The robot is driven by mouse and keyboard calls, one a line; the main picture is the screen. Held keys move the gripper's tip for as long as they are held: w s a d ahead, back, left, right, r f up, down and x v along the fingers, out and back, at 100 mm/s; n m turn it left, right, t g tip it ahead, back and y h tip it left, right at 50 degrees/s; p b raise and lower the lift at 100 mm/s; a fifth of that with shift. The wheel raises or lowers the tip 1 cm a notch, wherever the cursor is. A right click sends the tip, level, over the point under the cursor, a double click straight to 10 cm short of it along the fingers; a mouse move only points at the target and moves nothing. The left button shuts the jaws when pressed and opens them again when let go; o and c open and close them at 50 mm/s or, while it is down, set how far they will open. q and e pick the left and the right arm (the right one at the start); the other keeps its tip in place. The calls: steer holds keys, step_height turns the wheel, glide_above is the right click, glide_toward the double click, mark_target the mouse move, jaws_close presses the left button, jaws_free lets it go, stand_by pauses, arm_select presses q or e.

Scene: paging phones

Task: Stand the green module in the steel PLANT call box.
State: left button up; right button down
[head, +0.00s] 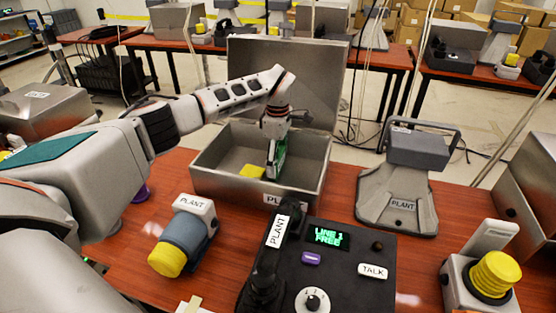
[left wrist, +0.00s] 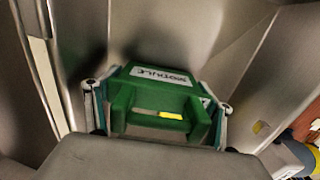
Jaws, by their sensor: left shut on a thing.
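The steel PLANT call box (head: 208,172) stands open on the red-brown table, its lid (head: 300,80) raised at the back. My left gripper (head: 276,140) reaches down into the box and is shut on the green module (head: 279,158). The module is upright between the fingers, inside the box walls. In the left wrist view the green module (left wrist: 150,100) has a white MODULE label and a handle-like frame, with a finger at each side. I cannot tell whether its lower edge touches the box floor. My right gripper is not in view.
A black PLANT console (head: 330,265) stands in front of the box. A blue-grey PLANT device with a yellow end (head: 185,235) is at front left. A grey PLANT stand (head: 400,195) is to the right. A yellow button unit (head: 492,275) is at front right.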

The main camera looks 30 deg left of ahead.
arm_select(q)
steer(key=shift+r, duration=0.1)
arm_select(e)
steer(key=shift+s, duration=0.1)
arm_select(q)
steer(key=o, duration=1.1)
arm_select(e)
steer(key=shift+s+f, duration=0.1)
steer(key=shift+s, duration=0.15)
arm_select(q)
step_height(320, 180, up, 11)
steer(key=shift+f+p, duration=0.15)
steer(key=shift+p, duration=0.55)
steer(key=shift+r, duration=0.65)
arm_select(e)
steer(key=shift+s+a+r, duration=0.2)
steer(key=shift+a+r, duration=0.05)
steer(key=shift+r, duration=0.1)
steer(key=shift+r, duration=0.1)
